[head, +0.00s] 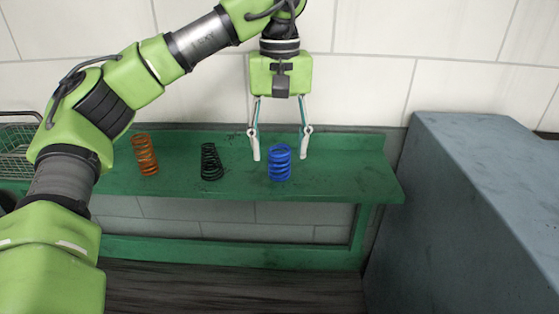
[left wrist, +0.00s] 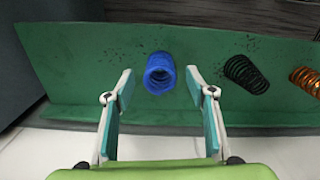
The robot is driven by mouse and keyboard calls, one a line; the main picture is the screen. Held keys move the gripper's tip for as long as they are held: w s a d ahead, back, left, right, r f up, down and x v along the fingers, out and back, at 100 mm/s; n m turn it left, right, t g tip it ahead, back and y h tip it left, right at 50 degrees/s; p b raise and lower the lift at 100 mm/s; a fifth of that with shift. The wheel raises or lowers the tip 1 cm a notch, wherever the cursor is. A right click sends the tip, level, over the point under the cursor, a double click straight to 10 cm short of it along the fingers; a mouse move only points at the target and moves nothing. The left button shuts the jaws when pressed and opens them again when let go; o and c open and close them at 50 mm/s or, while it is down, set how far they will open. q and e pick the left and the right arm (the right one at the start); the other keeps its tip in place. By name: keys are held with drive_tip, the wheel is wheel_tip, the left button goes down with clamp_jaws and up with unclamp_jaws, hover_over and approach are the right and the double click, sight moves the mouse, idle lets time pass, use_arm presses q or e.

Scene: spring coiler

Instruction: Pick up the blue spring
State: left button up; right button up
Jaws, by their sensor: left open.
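The blue spring (head: 280,163) stands upright on the green bench near its right end. It also shows in the left wrist view (left wrist: 160,75), beyond the fingertips and roughly between their lines. My left gripper (head: 280,157) points down over the bench with its two fingers spread wide. In the head view one finger is on each side of the spring, with gaps to it. In the left wrist view the open fingers (left wrist: 160,82) are empty, and the spring appears just ahead of them. I cannot tell the exact height of the fingertips over the bench. My right gripper is not in view.
A black spring (head: 211,162) and an orange spring (head: 145,154) stand on the green bench (head: 330,185) to the left. A large grey-blue block (head: 470,190) stands right of the bench. A wire basket (head: 15,150) is at the far left. A tiled wall is behind.

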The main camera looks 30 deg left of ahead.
use_arm(q)
drive_tip(key=shift+a+f+p, duration=0.1)
drive_tip(key=shift+f+p, duration=0.25)
drive_tip(key=shift+f, duration=1.05)
drive_tip(key=c, duration=1.3)
drive_tip(key=shift+c, duration=0.2)
drive_tip(key=shift+r, duration=0.15)
